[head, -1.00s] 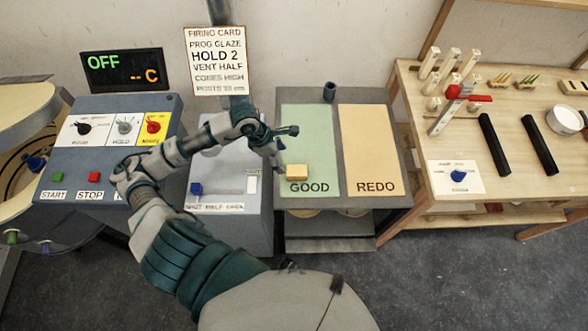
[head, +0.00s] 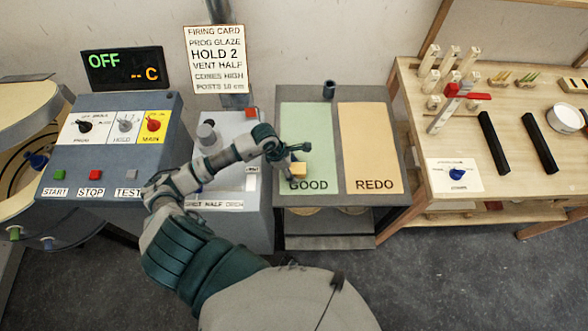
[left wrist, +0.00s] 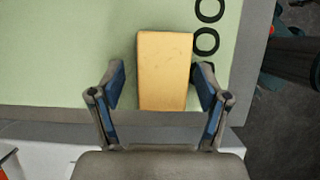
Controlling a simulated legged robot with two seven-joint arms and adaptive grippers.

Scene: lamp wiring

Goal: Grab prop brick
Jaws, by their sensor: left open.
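The prop brick (head: 298,169) is a small yellow-tan block on the green GOOD mat (head: 305,125), partly hidden by my left gripper in the head view. My left gripper (head: 291,160) is over the near left part of that mat, at the brick. In the left wrist view the brick (left wrist: 165,70) lies on the mat with its near end between the two open fingers (left wrist: 160,100). A gap shows on the left side; the right finger is closer to the brick. My right gripper is in neither view.
The tan REDO mat (head: 370,145) lies beside the green one on the grey cart. A dark cup (head: 329,91) stands at the cart's back. The control box (head: 110,150) is to the left. A wooden bench (head: 500,160) with posts and black bars stands right.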

